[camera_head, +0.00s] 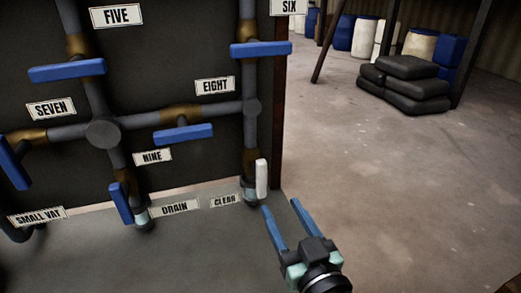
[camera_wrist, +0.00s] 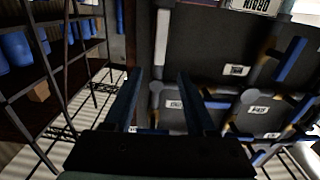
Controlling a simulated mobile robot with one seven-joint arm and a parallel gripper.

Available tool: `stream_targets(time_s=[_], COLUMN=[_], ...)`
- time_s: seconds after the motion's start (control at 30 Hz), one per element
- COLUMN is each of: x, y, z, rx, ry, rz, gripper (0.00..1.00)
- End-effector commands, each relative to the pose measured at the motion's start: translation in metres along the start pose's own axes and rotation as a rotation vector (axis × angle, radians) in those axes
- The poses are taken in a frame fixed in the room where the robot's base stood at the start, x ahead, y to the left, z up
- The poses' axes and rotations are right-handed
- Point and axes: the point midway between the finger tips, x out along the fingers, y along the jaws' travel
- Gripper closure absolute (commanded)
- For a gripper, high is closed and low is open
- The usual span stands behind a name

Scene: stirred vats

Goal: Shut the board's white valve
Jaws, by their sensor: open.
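The white valve handle (camera_head: 261,179) stands upright, in line with its vertical pipe at the right edge of the dark board (camera_head: 190,90), by the CLEAR label (camera_head: 226,200). In the wrist view a white upright bar (camera_wrist: 161,35), which looks like this handle, shows beyond and between my fingertips. My gripper (camera_head: 280,204) is open and empty, just below and right of the handle in the head view. Its two blue fingers also show in the wrist view (camera_wrist: 158,78), apart, with no contact visible.
Blue handles sit close by on the same board, including the EIGHT one (camera_head: 183,133) and the DRAIN one (camera_head: 121,203). Grey pipes stand out from the board. The floor (camera_head: 400,200) to the right is clear up to the black sacks (camera_head: 405,84). Shelving (camera_wrist: 60,80) shows left in the wrist view.

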Motion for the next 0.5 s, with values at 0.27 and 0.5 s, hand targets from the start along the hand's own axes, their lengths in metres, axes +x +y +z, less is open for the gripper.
stream_targets(time_s=[0.27,0.5], x=[0.037,0.088], y=[0.000,-0.001], z=[0.000,0.000], rx=[-0.002,-0.002], ry=[0.001,0.000], rz=[-0.004,-0.003], gripper=[0.44,0.44])
